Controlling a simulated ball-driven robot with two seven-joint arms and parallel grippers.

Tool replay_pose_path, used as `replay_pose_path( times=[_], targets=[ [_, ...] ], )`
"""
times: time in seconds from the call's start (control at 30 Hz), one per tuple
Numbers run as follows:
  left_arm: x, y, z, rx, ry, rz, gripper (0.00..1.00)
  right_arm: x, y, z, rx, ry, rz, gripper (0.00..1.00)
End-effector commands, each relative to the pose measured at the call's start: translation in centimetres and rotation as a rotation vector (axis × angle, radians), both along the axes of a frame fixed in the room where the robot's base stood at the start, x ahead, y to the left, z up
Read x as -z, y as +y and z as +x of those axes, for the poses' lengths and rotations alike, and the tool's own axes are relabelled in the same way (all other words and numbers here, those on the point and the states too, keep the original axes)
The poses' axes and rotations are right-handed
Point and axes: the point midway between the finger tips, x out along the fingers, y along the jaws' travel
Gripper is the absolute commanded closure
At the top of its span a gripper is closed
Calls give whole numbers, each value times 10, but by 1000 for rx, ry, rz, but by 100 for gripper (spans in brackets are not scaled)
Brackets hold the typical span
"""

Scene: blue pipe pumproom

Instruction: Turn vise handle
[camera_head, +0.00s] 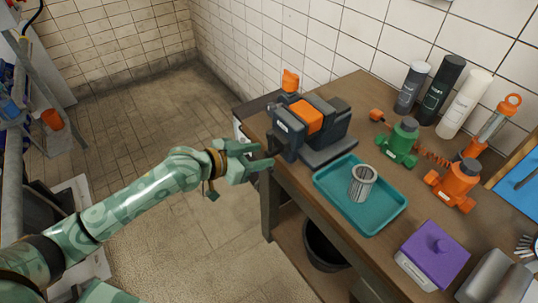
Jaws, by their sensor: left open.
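A dark grey vise (322,122) with an orange block on top stands on the back left part of the wooden workbench (357,90). An orange knob (290,80) rises at its far side. The vise's near left end faces my left gripper (262,155). I cannot clearly make out the handle there; it blends with the dark body. My left gripper, pale green, is open beside the bench's left edge, close to that end of the vise. I cannot tell whether a finger touches it. My right gripper is not in view.
A teal tray (328,190) holding a ribbed metal cylinder (362,184) is right of the vise. Green (403,141) and orange (456,182) fittings, several bottles (465,103) and a purple box (432,254) crowd the bench. A dark bucket (325,247) is below. The floor left of the bench is clear.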

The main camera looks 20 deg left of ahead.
Motion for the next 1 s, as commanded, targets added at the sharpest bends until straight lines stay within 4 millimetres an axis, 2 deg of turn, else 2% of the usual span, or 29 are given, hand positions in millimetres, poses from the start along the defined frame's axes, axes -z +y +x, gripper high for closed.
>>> replay_pose_path(
  times=[0.2,0.57,0.73,0.87,1.0],
  targets=[
    [13,-18,22,0,1,0,55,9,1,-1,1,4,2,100],
    [14,-21,27,0,0,3,55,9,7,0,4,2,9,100],
    [14,-21,26,0,-1,2,100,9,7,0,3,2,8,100],
    [14,-21,26,0,-3,5,100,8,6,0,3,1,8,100],
    [7,-21,26,0,-55,73,100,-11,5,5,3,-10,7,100]
  ],
)
